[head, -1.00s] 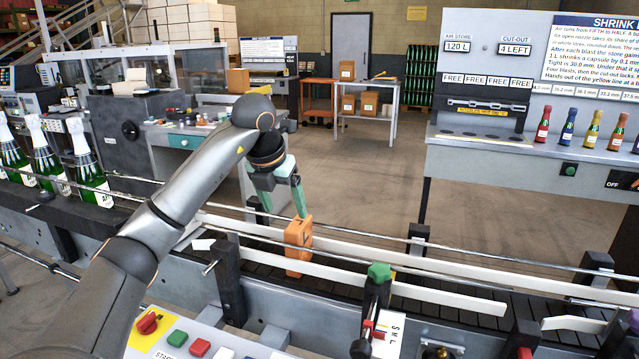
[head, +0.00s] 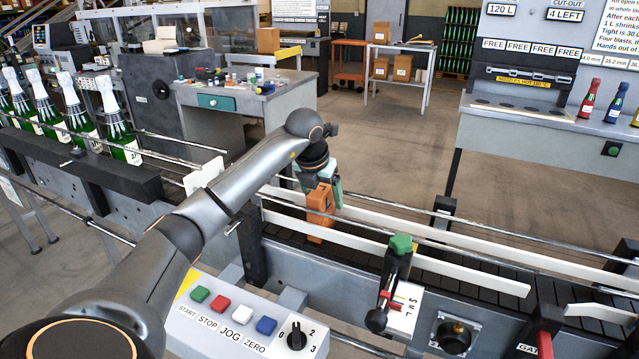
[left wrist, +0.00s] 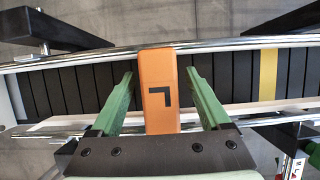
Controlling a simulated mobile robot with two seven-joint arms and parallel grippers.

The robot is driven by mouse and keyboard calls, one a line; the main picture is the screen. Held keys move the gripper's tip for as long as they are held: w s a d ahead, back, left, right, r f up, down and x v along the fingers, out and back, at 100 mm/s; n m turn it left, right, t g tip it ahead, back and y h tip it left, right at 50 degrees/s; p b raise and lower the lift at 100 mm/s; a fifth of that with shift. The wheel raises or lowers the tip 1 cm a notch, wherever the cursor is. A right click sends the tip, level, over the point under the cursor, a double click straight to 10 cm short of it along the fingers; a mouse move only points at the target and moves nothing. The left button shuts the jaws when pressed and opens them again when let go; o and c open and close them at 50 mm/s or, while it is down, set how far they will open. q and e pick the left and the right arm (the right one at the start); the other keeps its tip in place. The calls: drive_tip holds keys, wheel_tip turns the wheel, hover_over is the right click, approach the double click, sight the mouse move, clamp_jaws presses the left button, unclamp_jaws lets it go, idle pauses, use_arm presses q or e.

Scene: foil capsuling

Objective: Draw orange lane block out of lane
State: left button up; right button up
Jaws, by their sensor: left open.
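The orange lane block (head: 319,212) stands in the conveyor lane between the white guide rails, with a dark mark on its top. In the left wrist view the block (left wrist: 159,88) lies between my left gripper's two green fingers. My left gripper (head: 322,187) is at the block in the head view. In the left wrist view the left gripper (left wrist: 162,85) is open, with a gap on each side of the block. My right gripper is not in view.
White guide rails (head: 450,268) and metal rods run along the dark slatted conveyor (head: 470,283). A post with a green knob (head: 401,244) stands near the lane. A button panel (head: 245,310) is in front. Green bottles (head: 118,130) stand at the left.

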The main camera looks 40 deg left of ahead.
sight(324, 185)
use_arm(q)
drive_tip(key=shift+w+f, duration=0.2)
drive_tip(key=shift+f, duration=0.3)
clamp_jaws()
idle(0.4)
drive_tip(key=shift+w+a+r+p, duration=0.1)
drive_tip(key=shift+a+r+p, duration=0.05)
drive_tip(key=shift+r+p, duration=2.5)
drive_tip(key=shift+r+b, duration=0.4)
drive_tip(key=shift+r, duration=3.5)
